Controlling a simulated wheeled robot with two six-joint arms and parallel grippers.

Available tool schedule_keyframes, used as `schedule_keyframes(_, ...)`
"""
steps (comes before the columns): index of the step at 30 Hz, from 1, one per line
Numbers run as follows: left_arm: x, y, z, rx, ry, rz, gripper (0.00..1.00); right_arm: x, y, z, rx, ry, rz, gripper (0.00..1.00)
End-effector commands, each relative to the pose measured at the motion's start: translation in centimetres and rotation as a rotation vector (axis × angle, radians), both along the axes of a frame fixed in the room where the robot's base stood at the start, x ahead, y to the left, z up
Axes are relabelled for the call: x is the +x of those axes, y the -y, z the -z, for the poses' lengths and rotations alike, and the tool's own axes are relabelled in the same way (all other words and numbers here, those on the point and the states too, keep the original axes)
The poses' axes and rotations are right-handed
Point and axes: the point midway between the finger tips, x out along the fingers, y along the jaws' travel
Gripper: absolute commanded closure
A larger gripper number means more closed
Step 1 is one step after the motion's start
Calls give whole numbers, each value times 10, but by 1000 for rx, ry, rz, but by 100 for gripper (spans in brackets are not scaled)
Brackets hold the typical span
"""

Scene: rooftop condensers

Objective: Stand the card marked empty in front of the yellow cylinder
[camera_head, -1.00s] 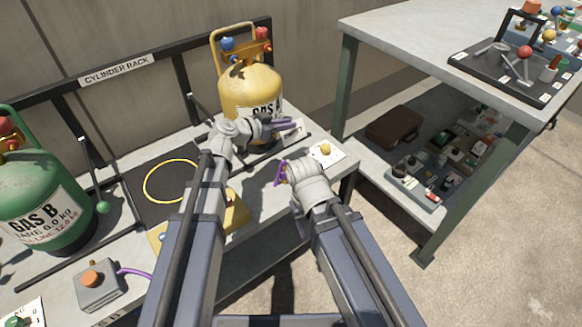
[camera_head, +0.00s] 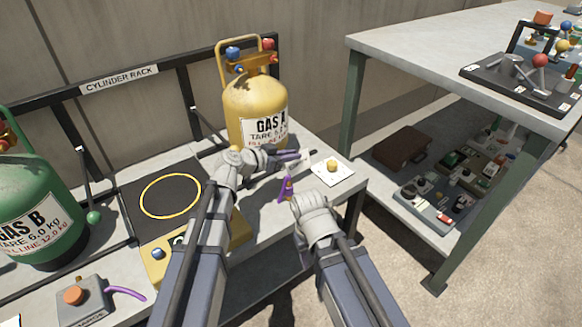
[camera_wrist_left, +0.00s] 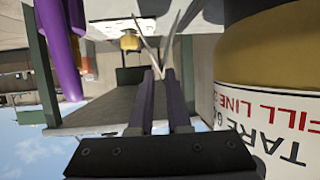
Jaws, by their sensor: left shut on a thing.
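The yellow cylinder (camera_head: 255,108), labelled GAS A, stands upright at the back right of the bench. Its label and lower side fill the right of the left wrist view (camera_wrist_left: 265,100). My left gripper (camera_head: 298,156) is just in front of the cylinder's foot, on its right side. It is shut on a thin, pale folded card (camera_wrist_left: 158,40), seen edge-on as a V in the wrist view. The card's writing cannot be read. My right gripper (camera_head: 287,188), with purple fingers, is close by on the near side; its opening is unclear.
A yellow knob on a white plate (camera_head: 343,178) sits right of the grippers at the bench's edge. The green GAS B cylinder (camera_head: 35,215) stands at left. A black pad with a yellow ring (camera_head: 140,212) lies between. A second table (camera_head: 420,45) stands right, beyond a gap.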

Motion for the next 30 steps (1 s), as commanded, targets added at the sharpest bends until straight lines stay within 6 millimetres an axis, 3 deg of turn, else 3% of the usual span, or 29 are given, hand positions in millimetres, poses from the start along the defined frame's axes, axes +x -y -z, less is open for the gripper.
schedule_keyframes(7, 0, 0, 33, 0, 0, 0, 100, 0, 0, 33, 0, 1, 6, 50)
schedule_keyframes(19, 0, 0, 36, 0, 0, 0, 100, 0, 0, 36, 0, 1, 8, 50)
schedule_keyframes(20, 0, 0, 36, 0, 0, 0, 83, 0, 0, 36, 0, 1, 8, 50)
schedule_keyframes(21, 0, 0, 35, 0, 0, 0, 79, 0, 0, 35, 0, 1, 8, 50)
schedule_keyframes(28, 0, 0, 35, 0, 0, 0, 53, 0, 0, 35, 0, 1, 8, 50)
schedule_keyframes(30, 0, 0, 35, 0, 0, 0, 53, 0, 0, 35, 0, 1, 8, 50)
